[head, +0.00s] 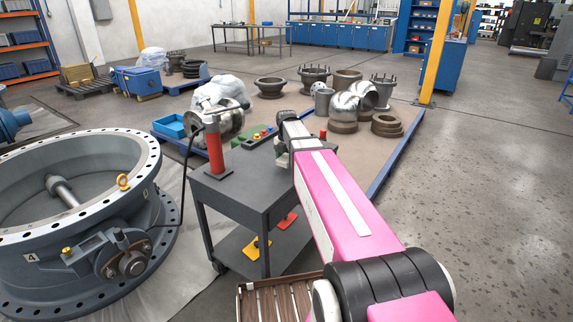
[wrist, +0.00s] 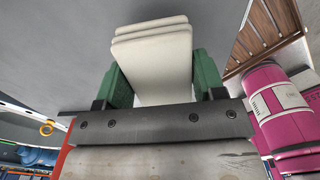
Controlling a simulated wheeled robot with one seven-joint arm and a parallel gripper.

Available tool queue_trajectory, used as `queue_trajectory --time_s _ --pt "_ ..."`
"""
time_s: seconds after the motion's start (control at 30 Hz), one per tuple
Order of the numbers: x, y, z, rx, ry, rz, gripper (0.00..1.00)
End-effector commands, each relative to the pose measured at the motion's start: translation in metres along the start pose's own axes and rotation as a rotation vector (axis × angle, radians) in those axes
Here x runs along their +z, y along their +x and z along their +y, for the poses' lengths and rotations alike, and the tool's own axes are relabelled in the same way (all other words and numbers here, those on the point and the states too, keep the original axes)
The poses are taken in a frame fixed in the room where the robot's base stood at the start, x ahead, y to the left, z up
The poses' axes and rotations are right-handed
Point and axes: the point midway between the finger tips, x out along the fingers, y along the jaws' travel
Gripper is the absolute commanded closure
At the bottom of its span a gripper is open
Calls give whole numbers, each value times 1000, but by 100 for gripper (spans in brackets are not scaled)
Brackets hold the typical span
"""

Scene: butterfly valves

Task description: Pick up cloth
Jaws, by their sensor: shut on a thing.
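In the wrist view, the cloth (wrist: 152,45) is a cream-white folded stack with a few visible layers at its far edge. My gripper (wrist: 160,75) has green fingers on either side of the cloth and is shut on it. The cloth sticks out beyond the fingertips, in front of a plain grey surface. In the head view, my pink arm reaches over the grey cart (head: 245,185).
A red cylinder (head: 214,148) stands on the cart's left corner. A large grey butterfly valve (head: 28,248) is at the left. A slatted wooden crate (head: 277,300) lies below the arm. Metal fittings stand on the low platform (head: 365,168) behind. The floor at right is clear.

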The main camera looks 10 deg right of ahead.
Motion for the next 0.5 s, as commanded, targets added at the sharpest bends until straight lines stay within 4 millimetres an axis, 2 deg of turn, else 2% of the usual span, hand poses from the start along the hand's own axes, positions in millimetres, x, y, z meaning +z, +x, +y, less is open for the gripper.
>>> queue_trajectory --time_s 0.03,0.2,0.5 --pt "0 -11 0 2 0 -2 60" --pt "-41 -34 14 1 -5 -1 60" --pt "-91 -66 33 0 -2 0 60"
